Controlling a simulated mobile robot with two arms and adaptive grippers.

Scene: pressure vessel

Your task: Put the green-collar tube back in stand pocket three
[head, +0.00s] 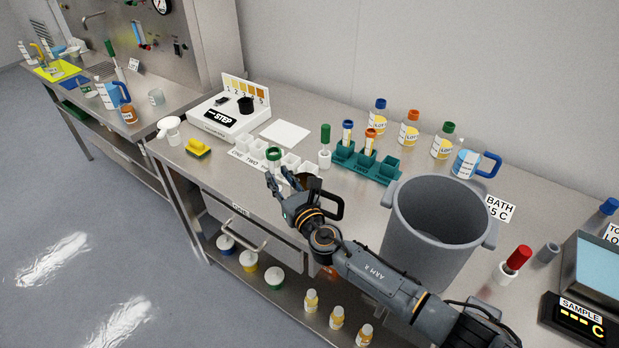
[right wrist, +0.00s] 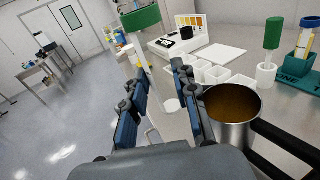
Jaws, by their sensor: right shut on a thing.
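My right gripper (head: 283,190) is shut on the green-collar tube (head: 274,154), near the table's front edge. In the right wrist view the tube's clear body, with its green collar (right wrist: 140,19), stands between the fingers (right wrist: 158,100), slightly tilted. The teal stand (head: 366,166) is to the right of the gripper. A blue-collar tube (head: 347,131) and an orange-collar tube (head: 370,142) stand in its left and middle places; the rightmost pocket (head: 389,165) looks empty. My left gripper is not in view.
A steel mug of brown liquid (right wrist: 232,115) with a black handle is close beside the gripper. A large grey bath (head: 440,225) stands right of the stand; bottles (head: 409,128) stand behind.

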